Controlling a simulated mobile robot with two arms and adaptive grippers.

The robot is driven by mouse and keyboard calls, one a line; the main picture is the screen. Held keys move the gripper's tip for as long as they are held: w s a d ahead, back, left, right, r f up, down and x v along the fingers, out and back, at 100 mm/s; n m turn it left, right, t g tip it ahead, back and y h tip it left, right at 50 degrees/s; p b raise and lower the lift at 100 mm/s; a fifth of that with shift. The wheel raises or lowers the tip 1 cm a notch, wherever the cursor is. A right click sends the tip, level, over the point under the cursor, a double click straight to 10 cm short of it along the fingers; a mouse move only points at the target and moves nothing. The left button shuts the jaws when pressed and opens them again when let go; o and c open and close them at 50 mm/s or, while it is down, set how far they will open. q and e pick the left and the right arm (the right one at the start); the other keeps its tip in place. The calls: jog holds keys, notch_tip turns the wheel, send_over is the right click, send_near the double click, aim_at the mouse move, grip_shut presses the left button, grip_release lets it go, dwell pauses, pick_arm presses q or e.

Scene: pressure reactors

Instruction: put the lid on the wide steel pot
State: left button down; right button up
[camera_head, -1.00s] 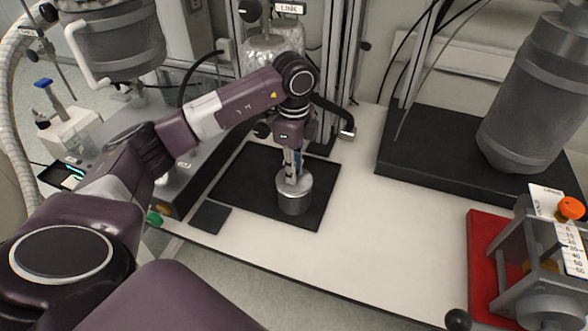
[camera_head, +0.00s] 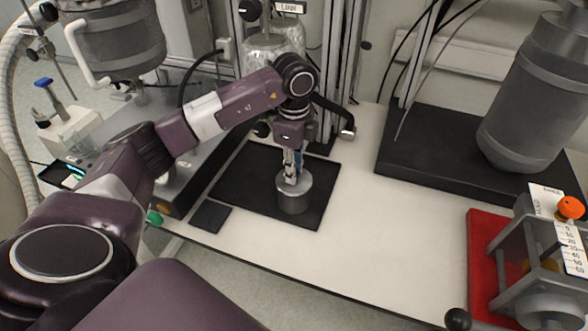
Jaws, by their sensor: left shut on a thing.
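The wide steel pot (camera_head: 293,203) stands upright on a black mat (camera_head: 235,183) on the white bench. The lid (camera_head: 304,182) is a flat steel disc at the top of the pot. It looks level and in line with the rim, but I cannot tell whether it rests fully on it. My left gripper (camera_head: 291,178) points down from above and is shut on the lid at its middle. The fingers hide the part of the lid that they hold. My right gripper is not in view.
A small dark pad (camera_head: 211,216) lies left of the mat. A large grey vessel (camera_head: 520,110) stands on a black base (camera_head: 430,150) at the right. A metal device with an orange knob (camera_head: 571,208) stands on a red plate (camera_head: 482,250). The bench between is clear.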

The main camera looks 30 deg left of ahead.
pick_arm(q)
jog(key=c, duration=1.2)
grip_release()
jog(key=shift+c, duration=0.2)
jog(key=shift+r, duration=0.1)
jog(key=shift+r+p, duration=0.55)
jog(key=shift+r, duration=0.1)
jog(key=shift+r+p, duration=2.1)
jog(key=shift+r, duration=0.7)
jog(key=shift+c, duration=0.4)
